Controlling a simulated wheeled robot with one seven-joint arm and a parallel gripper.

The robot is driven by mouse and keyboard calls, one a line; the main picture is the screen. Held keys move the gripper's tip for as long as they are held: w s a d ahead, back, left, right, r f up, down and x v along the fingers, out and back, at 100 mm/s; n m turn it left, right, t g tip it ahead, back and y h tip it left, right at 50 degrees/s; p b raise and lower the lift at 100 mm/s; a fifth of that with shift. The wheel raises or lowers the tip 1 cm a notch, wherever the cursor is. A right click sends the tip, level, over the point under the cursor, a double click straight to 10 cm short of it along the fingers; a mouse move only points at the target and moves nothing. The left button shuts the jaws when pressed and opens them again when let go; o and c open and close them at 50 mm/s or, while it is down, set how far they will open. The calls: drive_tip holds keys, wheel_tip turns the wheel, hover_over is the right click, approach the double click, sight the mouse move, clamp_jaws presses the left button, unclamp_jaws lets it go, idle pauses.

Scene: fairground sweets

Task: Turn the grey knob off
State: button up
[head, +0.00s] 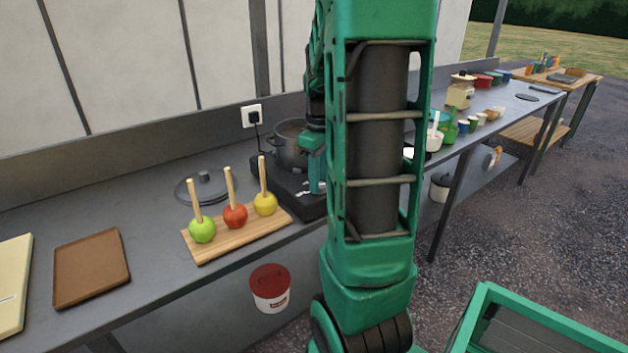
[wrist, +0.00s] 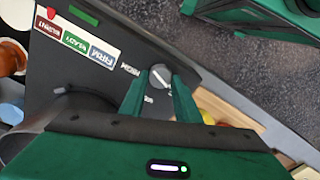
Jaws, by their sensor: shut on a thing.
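The grey knob (wrist: 161,74) is on the front panel of the black hot plate (wrist: 110,75) in the wrist view. A light line marks its face. My gripper (wrist: 160,86) is shut on the knob, with one green finger on each side. In the head view my gripper (head: 317,174) is at the front of the hot plate (head: 285,185), and the knob is hidden behind my arm. A dark pot (head: 289,150) stands on the hot plate. Printed words near the knob are partly covered, and I cannot tell its setting.
Toffee apples on sticks stand on a wooden board (head: 240,240) left of the hot plate. A pot lid (head: 205,186) and a brown tray (head: 90,268) lie farther left. A white bucket with a red lid (head: 270,287) is below the counter. Coloured labels (wrist: 76,42) mark the panel.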

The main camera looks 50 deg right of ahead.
drive_tip(key=shift+s, duration=0.1)
drive_tip(key=o, duration=1)
drive_tip(key=shift+r, duration=0.1)
wheel_tip(320, 180, up, 10)
drive_tip(key=shift+r, duration=0.25)
idle(0.3)
drive_tip(key=s+a+f+m, duration=0.2)
drive_tip(key=s+a+f, duration=0.1)
drive_tip(key=s+a, duration=0.1)
drive_tip(key=s+a+f+m, duration=0.3)
drive_tip(key=s+a, duration=0.2)
drive_tip(key=a, duration=0.2)
drive_tip(key=s+a+f+m, duration=0.3)
drive_tip(key=s+a, duration=0.2)
drive_tip(key=a, duration=0.1)
drive_tip(key=shift+s, duration=0.15)
